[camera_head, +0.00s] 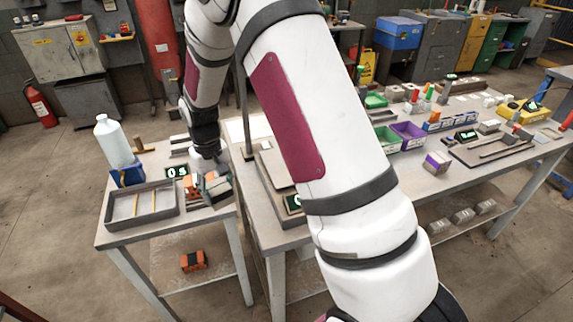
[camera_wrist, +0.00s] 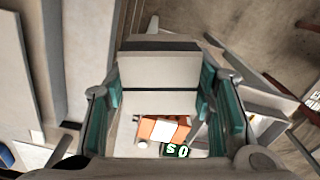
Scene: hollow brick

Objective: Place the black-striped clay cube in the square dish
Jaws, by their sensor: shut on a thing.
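My gripper (camera_head: 208,172) is low over the left table in the head view. In the wrist view its teal-padded fingers (camera_wrist: 160,95) are shut on a pale grey-beige block (camera_wrist: 160,72) crossed by a thin dark line, which looks like the black-striped clay cube. In the head view the held block is small and partly hidden by the fingers. A grey shallow tray (camera_head: 112,213) with a raised rim, holding two yellow sticks, is left of my gripper. I cannot tell whether it is the square dish.
An orange block with a white label (camera_wrist: 163,129) is close by my fingers, beside a small green-digit display (camera_wrist: 174,150). A white bottle (camera_head: 113,140) stands on a blue base behind the tray. Another orange block (camera_head: 194,260) lies on the lower shelf. My arm hides part of the right table.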

